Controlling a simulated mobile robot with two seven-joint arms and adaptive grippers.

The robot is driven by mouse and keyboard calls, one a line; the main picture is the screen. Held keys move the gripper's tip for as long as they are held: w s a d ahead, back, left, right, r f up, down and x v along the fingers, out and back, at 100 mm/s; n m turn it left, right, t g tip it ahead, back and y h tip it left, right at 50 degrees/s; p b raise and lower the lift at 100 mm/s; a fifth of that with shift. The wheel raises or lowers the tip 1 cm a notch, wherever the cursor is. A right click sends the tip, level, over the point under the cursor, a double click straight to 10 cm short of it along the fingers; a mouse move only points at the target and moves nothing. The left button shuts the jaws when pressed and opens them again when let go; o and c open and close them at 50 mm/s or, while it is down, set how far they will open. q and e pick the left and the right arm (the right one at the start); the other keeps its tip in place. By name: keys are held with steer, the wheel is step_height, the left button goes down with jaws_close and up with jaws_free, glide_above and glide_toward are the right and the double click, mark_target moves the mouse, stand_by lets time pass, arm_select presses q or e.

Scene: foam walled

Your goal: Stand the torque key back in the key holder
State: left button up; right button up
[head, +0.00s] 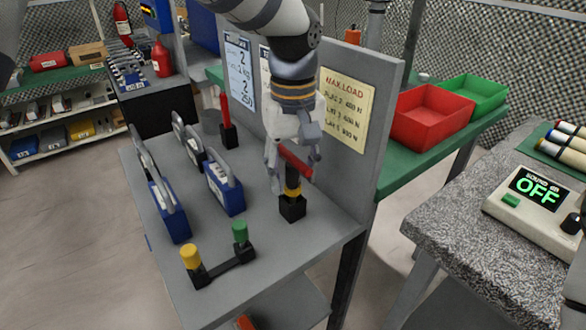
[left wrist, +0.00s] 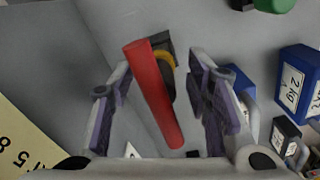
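The torque key has a red crossbar handle (head: 295,161) and a dark shaft with a yellow band. It stands roughly upright over a small black block, the key holder (head: 292,208), near the bench's front right corner. The shaft's lower end meets the block; how deep it sits is hidden. My left gripper (head: 292,165) reaches down from above around the handle. In the left wrist view the red handle (left wrist: 155,95) lies between the spread fingers (left wrist: 158,115), with gaps on both sides. The holder (left wrist: 160,42) shows behind it. My right gripper is not in view.
A grey panel (head: 385,110) rises just behind the holder. Blue weights (head: 224,188) stand left on the bench. A stand with yellow and green knobs (head: 232,262) is in front; a red upright handle (head: 225,112) is farther back. A stone-topped table (head: 450,225) stands right.

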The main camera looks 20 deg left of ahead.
arm_select(q)
step_height(320, 180, up, 12)
steer(key=shift+r, duration=0.1)
stand_by(0.4)
